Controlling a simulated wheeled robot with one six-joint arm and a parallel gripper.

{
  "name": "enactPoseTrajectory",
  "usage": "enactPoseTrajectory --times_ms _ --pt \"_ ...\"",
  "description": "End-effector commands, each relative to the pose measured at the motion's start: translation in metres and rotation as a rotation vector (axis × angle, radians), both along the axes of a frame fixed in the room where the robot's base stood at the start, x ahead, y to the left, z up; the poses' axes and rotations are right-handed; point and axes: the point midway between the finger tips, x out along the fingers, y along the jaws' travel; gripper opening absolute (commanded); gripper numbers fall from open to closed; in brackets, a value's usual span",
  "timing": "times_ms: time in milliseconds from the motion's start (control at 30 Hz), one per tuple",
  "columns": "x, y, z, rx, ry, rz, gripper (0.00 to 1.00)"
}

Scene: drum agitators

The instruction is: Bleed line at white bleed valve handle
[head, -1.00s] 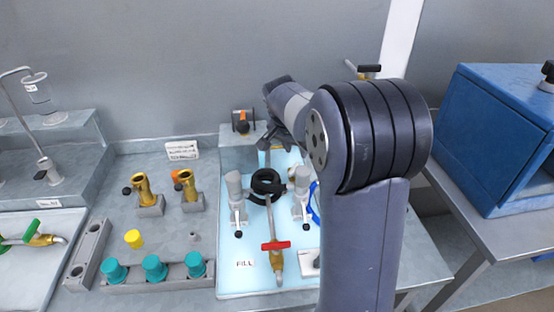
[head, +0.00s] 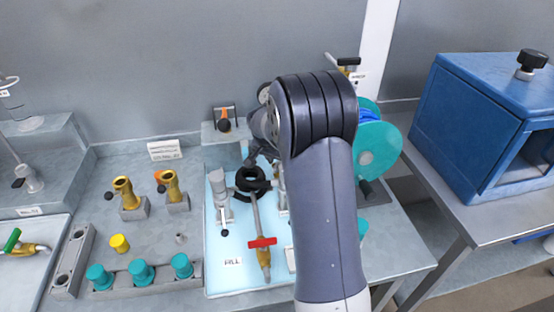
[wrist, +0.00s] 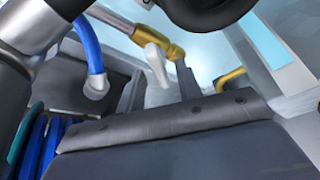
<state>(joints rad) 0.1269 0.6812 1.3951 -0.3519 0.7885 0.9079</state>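In the wrist view a white handle (wrist: 156,62) sits on a brass valve pipe (wrist: 145,36) in the upper middle; it looks like the bleed valve handle. Nothing is seen touching it. In the head view my arm covers that area. My gripper seems to be the dark parts (head: 258,152) beside the black ring (head: 252,180), mostly hidden by my arm. A long pale rod with a red handle (head: 262,242) runs from the ring to a brass valve on the light blue tray (head: 228,280).
A blue hose (wrist: 90,45) hangs close in the wrist view, left of the white handle. A teal reel (head: 377,150) stands right of my arm. A blue cabinet (head: 478,120) is on the right table. Teal caps (head: 141,272) and brass fittings (head: 172,185) are on the left.

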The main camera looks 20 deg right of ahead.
Motion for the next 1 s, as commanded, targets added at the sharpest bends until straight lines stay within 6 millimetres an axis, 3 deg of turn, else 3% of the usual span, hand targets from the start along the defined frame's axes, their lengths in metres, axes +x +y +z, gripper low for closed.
enactPoseTrajectory --times_ms 267,700,1000 --pt "0.0006 -0.0005 -0.0016 0.0 0.0 0.0 0.34" --pt "0.0005 -0.0003 -0.0013 0.0 0.0 0.0 0.0" --pt "0.0006 -0.0001 -0.002 0.0 0.0 -0.009 0.0"
